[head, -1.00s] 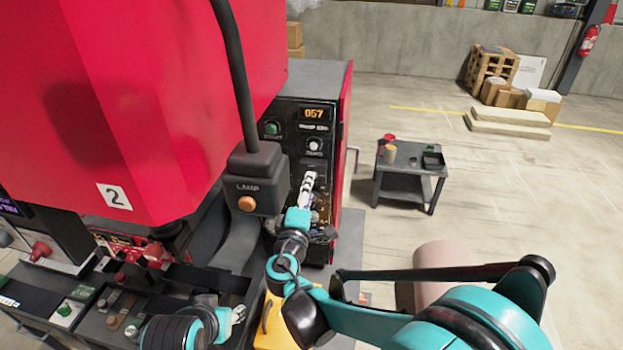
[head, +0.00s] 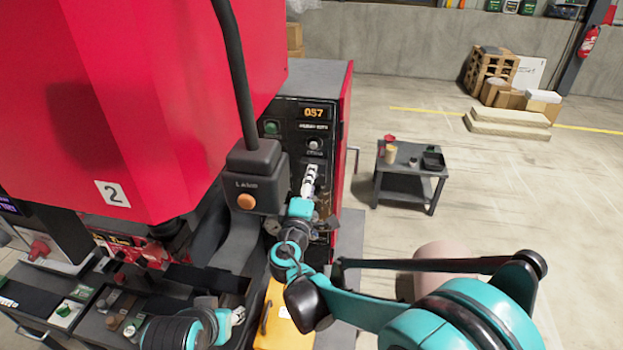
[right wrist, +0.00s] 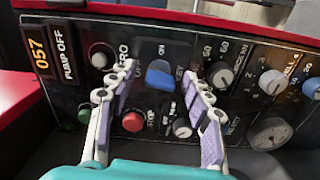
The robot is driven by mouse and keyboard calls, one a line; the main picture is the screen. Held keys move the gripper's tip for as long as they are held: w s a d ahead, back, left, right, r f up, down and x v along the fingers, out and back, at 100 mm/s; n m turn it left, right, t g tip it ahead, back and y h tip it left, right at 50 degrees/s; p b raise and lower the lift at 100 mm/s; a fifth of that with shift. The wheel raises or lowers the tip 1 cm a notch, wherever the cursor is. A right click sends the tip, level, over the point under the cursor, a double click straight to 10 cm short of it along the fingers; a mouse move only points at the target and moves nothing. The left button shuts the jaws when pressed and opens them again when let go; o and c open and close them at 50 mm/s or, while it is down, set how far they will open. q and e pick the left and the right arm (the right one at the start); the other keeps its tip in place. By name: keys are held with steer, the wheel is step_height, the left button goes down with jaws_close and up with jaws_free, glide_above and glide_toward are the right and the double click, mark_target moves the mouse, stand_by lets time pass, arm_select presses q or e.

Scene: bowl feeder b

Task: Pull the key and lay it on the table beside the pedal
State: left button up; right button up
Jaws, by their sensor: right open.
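The blue key (right wrist: 160,74) sits in the dark control panel, under a label reading ON and beside one reading KEY. My right gripper (right wrist: 159,84) is open in front of the panel, one finger on each side of the key in the picture; contact is not visible. In the head view my right gripper (head: 310,174) covers that part of the panel. My left gripper (head: 238,315) is low at the left by the machine bench; its finger opening is unclear. A yellow object (head: 277,325) lies below, partly behind my right arm; I cannot tell if it is the pedal.
The panel carries a red button (right wrist: 132,122), a green button (right wrist: 84,114) and several knobs close around the key. A grey cart (head: 408,170) with small items stands at the right on open floor.

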stand_by(0.9)
jaws_close()
steer(key=shift+s, duration=0.15)
steer(key=shift+s+a+b, duration=0.1)
steer(key=shift+s+a, duration=0.1)
steer(key=shift+s, duration=0.75)
steer(key=shift+s+a+b, duration=0.15)
steer(key=shift+s+a, duration=0.05)
steer(key=shift+s, duration=0.7)
steer(key=shift+s+a+b, duration=0.1)
steer(key=shift+s+a, duration=0.1)
steer(key=shift+s, duration=0.75)
steer(key=shift+f, duration=0.15)
